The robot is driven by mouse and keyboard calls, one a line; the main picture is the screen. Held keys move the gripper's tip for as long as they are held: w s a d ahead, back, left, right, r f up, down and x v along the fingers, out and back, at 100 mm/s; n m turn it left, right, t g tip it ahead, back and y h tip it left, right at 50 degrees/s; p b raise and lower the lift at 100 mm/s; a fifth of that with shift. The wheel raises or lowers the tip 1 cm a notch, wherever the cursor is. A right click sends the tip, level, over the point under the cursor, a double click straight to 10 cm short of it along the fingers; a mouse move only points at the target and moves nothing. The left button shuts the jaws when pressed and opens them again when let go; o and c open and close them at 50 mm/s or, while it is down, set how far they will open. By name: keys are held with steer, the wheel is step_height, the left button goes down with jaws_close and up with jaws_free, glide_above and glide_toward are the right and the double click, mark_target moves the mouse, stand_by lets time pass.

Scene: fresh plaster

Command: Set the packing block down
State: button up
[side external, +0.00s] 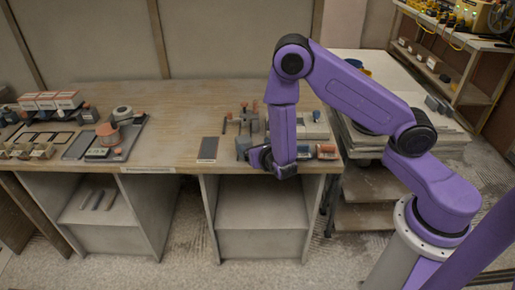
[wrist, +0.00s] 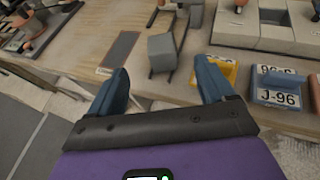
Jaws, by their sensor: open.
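A grey block (wrist: 162,52), which I take to be the packing block, stands near the bench's front edge, beside thin dark rods. Whether it rests on the rods or on the wood I cannot tell. It also shows in the side view (side external: 243,146), just left of my gripper. My gripper (side external: 262,160) is at the bench's front edge. In the wrist view its two blue fingers (wrist: 161,75) are spread apart with nothing between them. The block lies beyond the fingertips, apart from them.
A dark flat plate (wrist: 119,50) lies left of the block. A yellow piece (wrist: 216,72) and a blue block labelled J-96 (wrist: 277,88) are close on the right. Grey trays (wrist: 262,30) stand behind. Bare wood (side external: 175,130) lies further left on the bench.

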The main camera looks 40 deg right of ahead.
steer(key=s+d+r+m+g+h, duration=0.4)
steer(key=s+r+m+g, duration=0.1)
steer(key=s+r+m, duration=0.65)
steer(key=s+a+r+m+g+y, duration=0.1)
steer(key=s+a+m+g+y, duration=0.1)
steer(key=s, duration=0.5)
steer(key=s+a+r+m+g+y, duration=0.2)
steer(key=s+m+y, duration=0.1)
steer(key=s, duration=0.4)
steer(key=s+a+r+m+g+y, duration=0.1)
steer(key=s+a+m+g+y, duration=0.1)
steer(key=s, duration=0.5)
steer(key=shift+s+r+g+y, duration=0.25)
steer(key=shift+s+g+y, duration=0.25)
steer(key=shift+y, duration=0.7)
